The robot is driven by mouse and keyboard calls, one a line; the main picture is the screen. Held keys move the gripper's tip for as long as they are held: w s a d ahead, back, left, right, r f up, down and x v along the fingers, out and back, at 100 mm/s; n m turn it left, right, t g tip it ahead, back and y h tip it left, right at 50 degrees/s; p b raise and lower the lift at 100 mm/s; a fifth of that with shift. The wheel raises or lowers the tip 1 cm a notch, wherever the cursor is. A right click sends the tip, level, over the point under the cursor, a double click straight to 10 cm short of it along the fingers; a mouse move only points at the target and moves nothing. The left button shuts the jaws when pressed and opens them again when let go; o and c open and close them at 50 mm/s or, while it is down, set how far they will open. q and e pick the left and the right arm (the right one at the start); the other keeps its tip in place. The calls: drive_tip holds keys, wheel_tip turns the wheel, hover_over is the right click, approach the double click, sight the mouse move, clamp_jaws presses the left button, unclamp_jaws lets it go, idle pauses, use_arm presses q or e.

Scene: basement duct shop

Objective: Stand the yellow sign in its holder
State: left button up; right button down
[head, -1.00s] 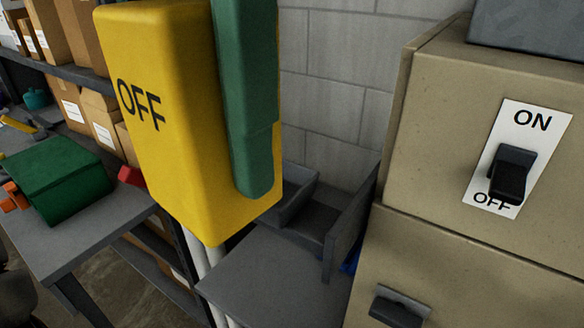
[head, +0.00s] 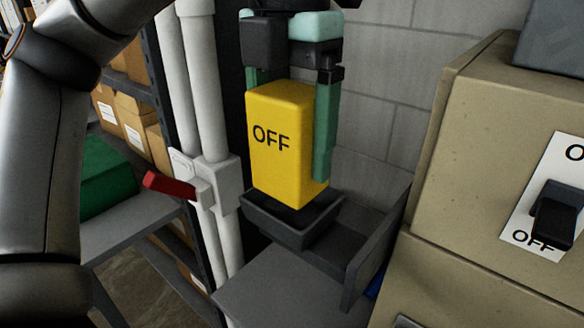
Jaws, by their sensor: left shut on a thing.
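The yellow sign (head: 285,155), a block marked OFF, is upright in the middle of the head view. My left gripper (head: 292,130) is shut on it from above, with one green finger down its right side and the other mostly hidden behind it. The holder (head: 290,234), a dark open-topped box, is directly below the sign. The sign's lower end is over the opening. I cannot tell whether it touches the inside. My right gripper is not in view.
A beige cabinet (head: 455,190) with a black switch (head: 555,210) stands at the right. A dark upright panel (head: 372,255) is beside the holder. White pipes (head: 200,110) with a red lever (head: 168,186) are at the left. A green box (head: 105,175) and shelved cartons (head: 125,115) are farther left.

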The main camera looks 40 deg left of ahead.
sight(292, 87)
use_arm(q)
drive_tip(key=shift+w+a+f, duration=0.1)
drive_tip(key=shift+w+f, duration=0.15)
drive_tip(key=shift+f, duration=0.1)
drive_tip(key=f, duration=0.2)
drive_tip(key=shift+w+a+f, duration=0.1)
drive_tip(key=shift+w+f, duration=0.1)
drive_tip(key=shift+f, duration=0.55)
drive_tip(key=shift+f, duration=0.25)
drive_tip(key=o, duration=1.3)
drive_tip(key=shift+r, duration=0.1)
drive_tip(key=shift+c, duration=0.2)
drive_tip(key=shift+r, duration=6.2)
